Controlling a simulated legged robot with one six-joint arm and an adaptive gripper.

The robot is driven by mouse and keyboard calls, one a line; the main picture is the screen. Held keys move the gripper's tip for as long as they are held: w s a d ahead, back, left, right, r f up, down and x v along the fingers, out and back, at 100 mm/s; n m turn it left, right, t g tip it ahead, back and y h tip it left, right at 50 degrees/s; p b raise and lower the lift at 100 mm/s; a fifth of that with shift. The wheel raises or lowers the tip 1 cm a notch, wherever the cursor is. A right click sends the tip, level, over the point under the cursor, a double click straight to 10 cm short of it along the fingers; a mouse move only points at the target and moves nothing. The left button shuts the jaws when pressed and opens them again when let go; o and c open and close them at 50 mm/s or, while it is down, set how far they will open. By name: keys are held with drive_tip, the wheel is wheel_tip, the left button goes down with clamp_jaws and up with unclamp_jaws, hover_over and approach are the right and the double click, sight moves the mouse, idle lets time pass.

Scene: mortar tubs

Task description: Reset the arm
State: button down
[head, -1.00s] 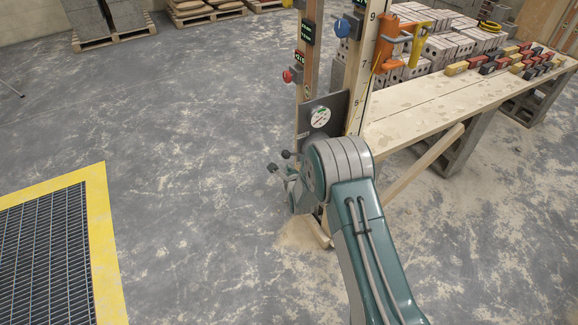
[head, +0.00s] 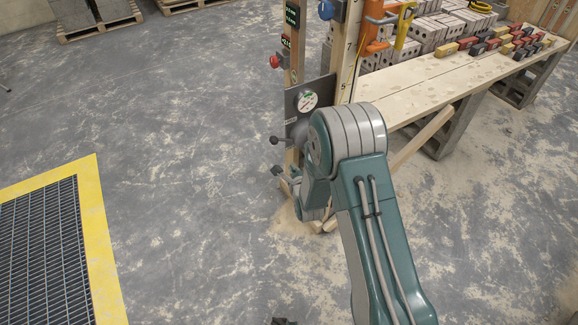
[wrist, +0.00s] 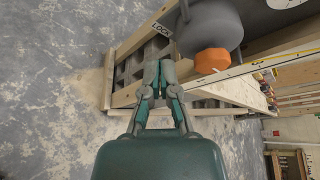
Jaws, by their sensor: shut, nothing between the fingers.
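In the wrist view my gripper (wrist: 158,75) has its two fingers together, with nothing between them. It points toward a wooden frame (wrist: 108,75) with grey blocks behind it. A rounded grey housing (wrist: 208,30) with an orange knob (wrist: 212,60) and a LOCK label is close to the upper right of the fingers. In the head view my teal and grey arm (head: 375,240) rises from the lower right and bends in front of the wooden posts.
A wooden bench (head: 440,88) with bricks extends right. A yellow-edged floor grate (head: 98,225) lies at left. The floor between is clear.

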drive_tip(key=shift+a, duration=0.35)
drive_tip(key=s+d+r+n+g+h, duration=0.1)
drive_tip(key=s+d+r+n, duration=0.25)
drive_tip(key=r, duration=0.35)
drive_tip(key=s+d+r+n+g+h, duration=0.1)
drive_tip(key=s+d+r+n+g, duration=0.2)
drive_tip(key=r, duration=0.5)
drive_tip(key=s+d+r+n, duration=0.1)
drive_tip(key=d+r+n, duration=0.2)
drive_tip(key=r+n, duration=0.3)
drive_tip(key=s+d+r+n+g, duration=0.1)
drive_tip(key=s+d+r+n, duration=0.1)
drive_tip(key=s, duration=0.7)
drive_tip(key=s+d+r+n+g+h, duration=0.1)
drive_tip(key=s+d+r+n+g, duration=0.1)
drive_tip(key=s, duration=0.7)
drive_tip(key=s+d+r+n+g+h, duration=0.1)
drive_tip(key=s+d+r+n, duration=0.3)
drive_tip(key=s, duration=0.5)
drive_tip(key=r+n, duration=0.1)
drive_tip(key=n, duration=0.1)
drive_tip(key=shift+s+d+r+n, duration=0.15)
drive_tip(key=shift+s+n, duration=0.1)
drive_tip(key=shift+n, duration=0.1)
